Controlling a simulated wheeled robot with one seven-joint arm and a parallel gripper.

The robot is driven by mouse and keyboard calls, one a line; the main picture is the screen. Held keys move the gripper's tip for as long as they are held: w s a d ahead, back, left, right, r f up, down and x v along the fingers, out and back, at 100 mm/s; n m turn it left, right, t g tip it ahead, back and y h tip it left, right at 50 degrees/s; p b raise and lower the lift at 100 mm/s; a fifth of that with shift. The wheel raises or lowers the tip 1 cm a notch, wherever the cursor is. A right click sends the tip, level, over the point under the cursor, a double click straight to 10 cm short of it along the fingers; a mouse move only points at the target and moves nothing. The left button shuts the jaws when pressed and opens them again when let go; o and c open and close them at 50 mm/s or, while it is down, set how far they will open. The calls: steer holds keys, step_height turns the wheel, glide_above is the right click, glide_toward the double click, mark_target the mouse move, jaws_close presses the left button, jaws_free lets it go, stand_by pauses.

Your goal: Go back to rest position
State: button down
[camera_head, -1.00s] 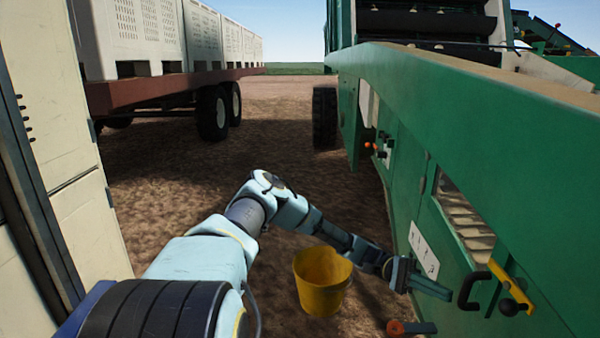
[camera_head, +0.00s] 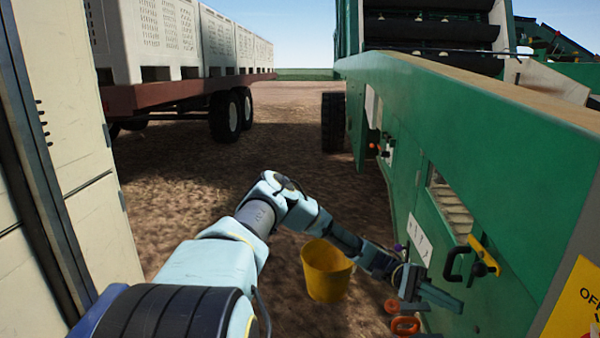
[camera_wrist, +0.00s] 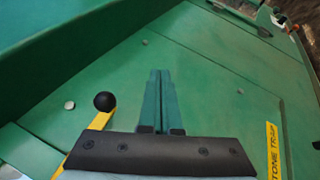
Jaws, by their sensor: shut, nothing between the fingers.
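My gripper (camera_head: 441,296) is at the end of my extended arm, low beside the green machine panel (camera_head: 400,193) in the head view. In the wrist view my gripper (camera_wrist: 158,85) has its two fingers together, with nothing between them, in front of the green panel. A yellow lever with a black knob (camera_wrist: 105,101) is just left of the fingers there. In the head view the yellow lever (camera_head: 482,255) and a black handle (camera_head: 455,263) are on the panel, above and to the right of my gripper.
A yellow bucket (camera_head: 326,272) stands on the ground left of my gripper. A trailer (camera_head: 185,92) with white crates (camera_head: 222,40) stands at the back left. A pale cabinet (camera_head: 75,150) is close on the left. Open dirt lies ahead.

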steer(key=w+a+n+t+y, duration=0.1)
steer(key=a+n+t+y, duration=0.15)
steer(key=a+t, duration=0.5)
steer(key=w+a+n+t+y, duration=0.2)
steer(key=a+t+y, duration=0.2)
steer(key=a, duration=0.7)
steer(key=w+a+r+n+t+y, duration=0.1)
steer(key=a+r+n+t, duration=0.1)
steer(key=a+r+t, duration=0.45)
steer(key=w+a+r+n+t+y, duration=0.1)
steer(key=a+r, duration=0.2)
steer(key=a, duration=0.7)
step_height(320, 180, up, 20)
steer(key=a+t+p, duration=0.1)
steer(key=a+p, duration=0.1)
steer(key=p, duration=1.7)
steer(key=shift+s+r+n+t, duration=0.2)
steer(key=shift+s+n+t, duration=0.05)
steer(key=shift+n+t, duration=0.2)
steer(key=c, duration=1.5)
jaws_free()
